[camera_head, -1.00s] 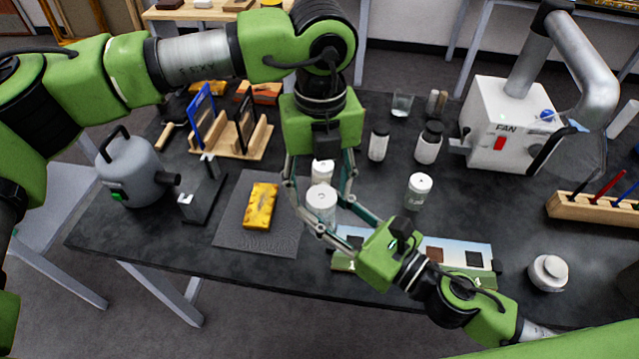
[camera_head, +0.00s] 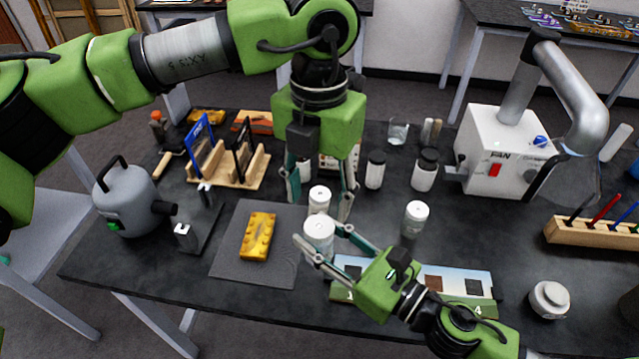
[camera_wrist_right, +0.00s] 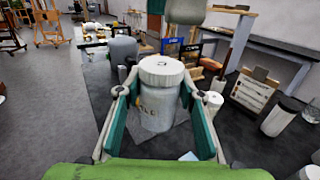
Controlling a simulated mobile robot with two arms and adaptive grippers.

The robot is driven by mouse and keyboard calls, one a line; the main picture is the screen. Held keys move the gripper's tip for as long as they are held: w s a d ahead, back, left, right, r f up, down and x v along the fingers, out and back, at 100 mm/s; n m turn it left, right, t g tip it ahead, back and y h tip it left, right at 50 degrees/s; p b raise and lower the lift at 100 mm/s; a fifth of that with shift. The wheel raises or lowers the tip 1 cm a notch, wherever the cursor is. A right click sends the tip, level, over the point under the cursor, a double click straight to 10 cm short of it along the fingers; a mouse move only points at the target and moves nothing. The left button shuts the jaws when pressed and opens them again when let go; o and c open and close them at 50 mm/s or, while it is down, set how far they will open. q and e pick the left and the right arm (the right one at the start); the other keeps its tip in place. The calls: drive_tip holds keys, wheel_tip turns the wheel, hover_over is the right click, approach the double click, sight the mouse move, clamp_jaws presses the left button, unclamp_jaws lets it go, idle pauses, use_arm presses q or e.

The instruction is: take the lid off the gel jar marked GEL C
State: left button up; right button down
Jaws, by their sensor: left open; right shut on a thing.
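My right gripper (camera_head: 319,238) is shut around the body of a white jar (camera_head: 318,228) with a white lid. In the right wrist view, this jar (camera_wrist_right: 158,108) stands upright between the fingers with its ribbed lid (camera_wrist_right: 162,70) on. Its label is turned partly away and only a few letters show, so I cannot fully read it. My left gripper (camera_head: 320,203) is open, pointing down, above and behind the held jar, apart from it. A smaller white-lidded jar (camera_head: 319,197) stands just behind the held one; it also shows in the right wrist view (camera_wrist_right: 213,101).
A white-lidded jar (camera_head: 415,214) stands to the right, with dark-lidded jars (camera_head: 375,170) farther back. A yellow block (camera_head: 257,238) lies on a grey mat (camera_head: 228,262) at left. A low jar (camera_head: 549,298) sits front right.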

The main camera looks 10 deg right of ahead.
sight(319, 226)
use_arm(q)
drive_tip(key=m, duration=0.3)
drive_tip(key=r+m, duration=0.1)
drive_tip(key=m, duration=0.6)
drive_tip(key=r+m, duration=0.1)
drive_tip(key=m, duration=0.3)
drive_tip(key=shift+s+f, duration=0.1)
drive_tip(key=shift+f, duration=3.85)
drive_tip(key=shift+c, duration=0.4)
drive_tip(key=c, duration=1.1)
drive_tip(key=shift+n, duration=0.7)
drive_tip(key=shift+r, duration=0.2)
drive_tip(key=shift+r, duration=0.95)
